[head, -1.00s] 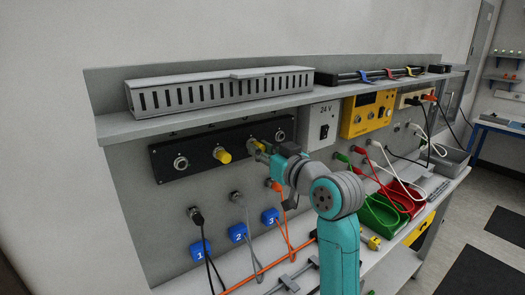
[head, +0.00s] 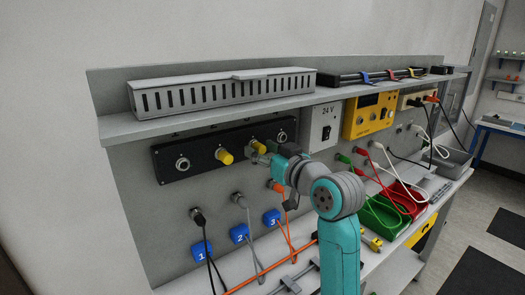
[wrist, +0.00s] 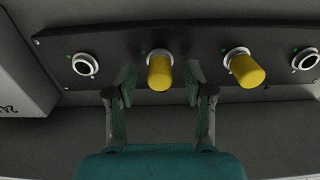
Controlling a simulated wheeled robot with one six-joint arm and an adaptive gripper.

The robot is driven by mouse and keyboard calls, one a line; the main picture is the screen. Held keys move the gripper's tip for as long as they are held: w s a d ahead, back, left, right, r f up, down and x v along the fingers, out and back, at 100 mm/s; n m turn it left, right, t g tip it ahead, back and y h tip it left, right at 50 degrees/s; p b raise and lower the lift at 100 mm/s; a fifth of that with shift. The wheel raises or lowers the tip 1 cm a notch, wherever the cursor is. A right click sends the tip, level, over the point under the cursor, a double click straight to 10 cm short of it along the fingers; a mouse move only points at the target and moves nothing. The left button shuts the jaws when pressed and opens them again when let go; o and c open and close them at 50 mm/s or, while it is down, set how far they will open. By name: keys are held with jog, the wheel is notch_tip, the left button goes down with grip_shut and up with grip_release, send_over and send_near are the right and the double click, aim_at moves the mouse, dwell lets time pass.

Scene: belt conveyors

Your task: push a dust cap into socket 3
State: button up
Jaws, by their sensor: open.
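The dark socket panel (head: 203,160) carries a row of sockets under the shelf. A yellow dust cap (head: 257,146) sits at the third socket from the left, and it also shows in the wrist view (wrist: 160,74). A second yellow cap (head: 224,155) is at the second socket; it is right of the first in the wrist view (wrist: 246,71). Both caps stand out from the panel; I cannot tell how deep they sit. My gripper (wrist: 158,90) is open and empty, its fingers apart on either side of the third socket's cap. In the head view my gripper (head: 261,157) is just below that cap.
The outer sockets (head: 182,163) (head: 282,136) are uncapped. Below hang cables with blue tags 1 (head: 200,250), 2 (head: 239,233) and 3 (head: 271,217). A 24 V box (head: 324,122) stands right of the panel. The shelf (head: 215,117) overhangs above.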

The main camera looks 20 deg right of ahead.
jog(key=v, duration=1.2)
jog(key=s+f+m+h, duration=0.2)
jog(key=s+f, duration=0.2)
jog(key=f, duration=0.6)
jog(key=s+a+f+m+h, duration=0.15)
jog(key=s+f, duration=0.35)
jog(key=f, duration=0.5)
jog(key=s+f+m+h, duration=0.15)
jog(key=s+f, duration=0.25)
jog(key=f, duration=0.6)
jog(key=s+f+g+h, duration=0.1)
jog(key=s+f, duration=0.3)
jog(key=s, duration=0.3)
jog(key=s+f+g, duration=0.1)
jog(key=s+f, duration=0.2)
jog(key=s, duration=0.4)
jog(key=s+a+n, duration=0.1)
jog(key=s, duration=1.5)
jog(key=shift+s+a, duration=0.3)
jog(key=shift+a, duration=0.1)
